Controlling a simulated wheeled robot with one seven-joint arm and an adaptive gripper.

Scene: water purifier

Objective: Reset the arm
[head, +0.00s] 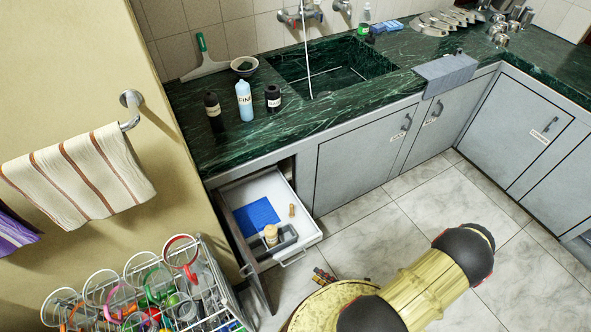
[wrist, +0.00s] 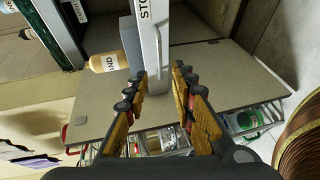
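My gripper (wrist: 161,76) shows in the wrist view with its two fingers apart and nothing visibly held between them. Beyond the fingertips is the narrow white front of the drawer (wrist: 153,40), with a partly cut-off label. I cannot tell how far the fingers are from it. In the head view, small dark and red fingertips (head: 322,276) show just right of the open drawer (head: 234,188), apart from it in the picture. The arm (head: 420,290) reaches in from the lower right, and its wrist hides most of the gripper.
The drawer holds a blue cloth (head: 256,216), a grey tray (head: 281,246) and a tan bottle (head: 271,235). A wire dish rack (head: 212,320) stands at lower left. A green counter (head: 205,145) bears bottles and a sink (head: 335,68). Tiled floor (head: 385,215) is clear right of the drawer.

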